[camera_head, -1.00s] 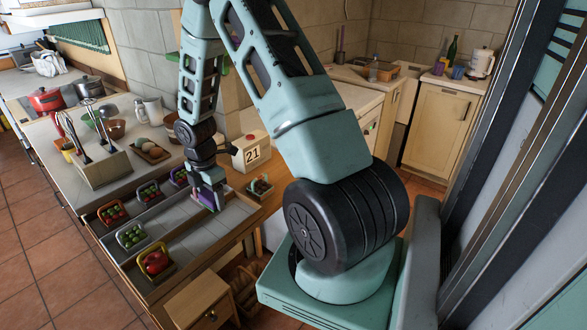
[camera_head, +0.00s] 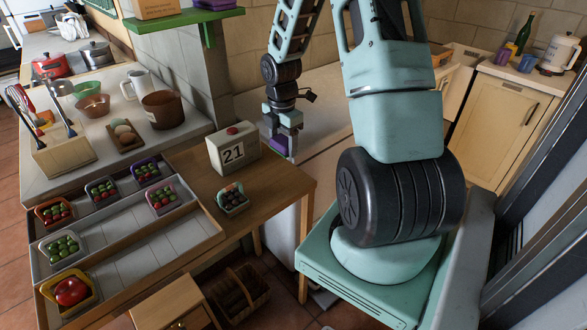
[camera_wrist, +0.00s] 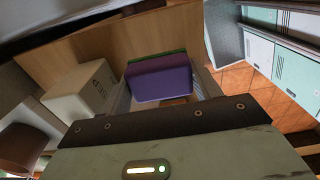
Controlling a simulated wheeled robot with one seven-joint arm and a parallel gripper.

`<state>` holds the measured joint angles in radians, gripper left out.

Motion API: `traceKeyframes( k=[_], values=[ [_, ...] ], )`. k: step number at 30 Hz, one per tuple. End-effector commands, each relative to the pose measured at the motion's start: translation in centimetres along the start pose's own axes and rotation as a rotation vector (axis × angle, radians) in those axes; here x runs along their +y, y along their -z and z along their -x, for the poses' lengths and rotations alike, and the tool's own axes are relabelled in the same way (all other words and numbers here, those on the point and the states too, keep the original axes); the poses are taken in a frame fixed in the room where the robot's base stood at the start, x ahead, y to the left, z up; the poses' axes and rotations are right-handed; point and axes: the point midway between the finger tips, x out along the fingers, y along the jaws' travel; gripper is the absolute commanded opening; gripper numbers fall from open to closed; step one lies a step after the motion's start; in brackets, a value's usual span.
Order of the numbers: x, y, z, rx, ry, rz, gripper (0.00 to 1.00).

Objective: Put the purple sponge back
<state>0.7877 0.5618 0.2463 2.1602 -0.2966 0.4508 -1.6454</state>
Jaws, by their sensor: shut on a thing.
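The purple sponge (camera_wrist: 162,82), with a thin green layer along its far edge, shows large in the wrist view. My gripper (camera_head: 283,150) is shut on it. In the head view the held sponge shows only as a bit of purple (camera_head: 270,147) at the gripper's end, partly hidden by the fingers. The gripper hangs to the right of the calendar block, near the back edge of the wooden table (camera_head: 283,188). A green shelf (camera_head: 180,22) is at the top of the head view, with a purple thing (camera_head: 213,4) and a box on it.
A tray (camera_head: 165,250) and several fruit punnets are at left. A brown pot (camera_head: 162,109) stands on the counter behind.

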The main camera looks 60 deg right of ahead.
Motion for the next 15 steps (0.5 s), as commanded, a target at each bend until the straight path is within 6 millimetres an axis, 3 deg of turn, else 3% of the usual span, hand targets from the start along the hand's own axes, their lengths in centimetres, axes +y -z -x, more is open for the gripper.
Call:
traceKeyframes(
  k=[6, 15],
  values=[
    [-0.1, 0.1, -3.9, 0.002, 0.006, 0.003, 0.38],
    [-0.1, 0.1, -7.3, 0.001, 0.005, 0.002, 0.38]
  ],
)
